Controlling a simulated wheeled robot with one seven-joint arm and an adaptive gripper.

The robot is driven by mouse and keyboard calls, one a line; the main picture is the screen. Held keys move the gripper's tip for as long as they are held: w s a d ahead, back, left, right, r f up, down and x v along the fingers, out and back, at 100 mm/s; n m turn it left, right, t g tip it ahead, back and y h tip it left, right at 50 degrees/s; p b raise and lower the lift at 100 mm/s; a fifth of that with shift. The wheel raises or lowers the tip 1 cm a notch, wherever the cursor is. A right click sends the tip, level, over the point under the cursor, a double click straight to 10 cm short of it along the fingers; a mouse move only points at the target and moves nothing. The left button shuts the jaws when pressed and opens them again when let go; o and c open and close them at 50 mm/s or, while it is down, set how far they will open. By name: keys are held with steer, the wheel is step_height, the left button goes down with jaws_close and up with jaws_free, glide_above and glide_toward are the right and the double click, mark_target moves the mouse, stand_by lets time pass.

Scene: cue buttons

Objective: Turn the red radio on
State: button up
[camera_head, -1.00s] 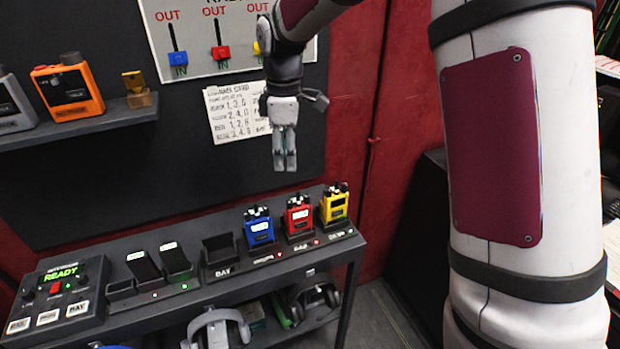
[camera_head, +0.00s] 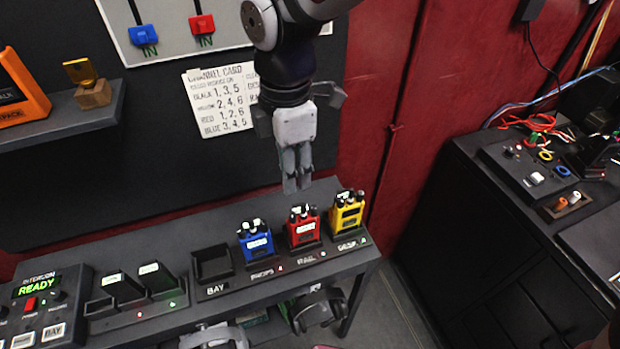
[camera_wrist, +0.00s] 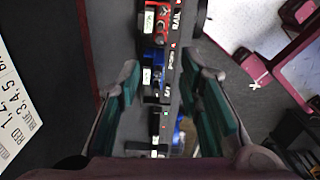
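The red radio (camera_head: 303,229) stands upright in a charging slot on the dark bench, between the blue radio (camera_head: 256,240) and the yellow radio (camera_head: 346,212). Dark knobs show on its top. In the wrist view the red radio (camera_wrist: 158,20) is at the top, with the blue radio (camera_wrist: 153,54) below it. My gripper (camera_head: 297,186) points down, empty, above the red radio and apart from it. In the wrist view my gripper's fingers (camera_wrist: 166,88) are spread wide, with nothing between them.
An empty bay (camera_head: 212,264) and an intercom box (camera_head: 42,302) reading READY are left along the bench. A channel card (camera_head: 222,100) hangs on the wall behind. Headsets hang below the bench. A dark cabinet (camera_head: 520,220) stands at right, beyond a floor gap.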

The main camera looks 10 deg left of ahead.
mark_target(293, 214)
step_height(293, 214, down, 13)
steer(key=shift+a+r+p, duration=0.15)
steer(key=shift+r+p, duration=0.05)
steer(key=shift+p, duration=0.3)
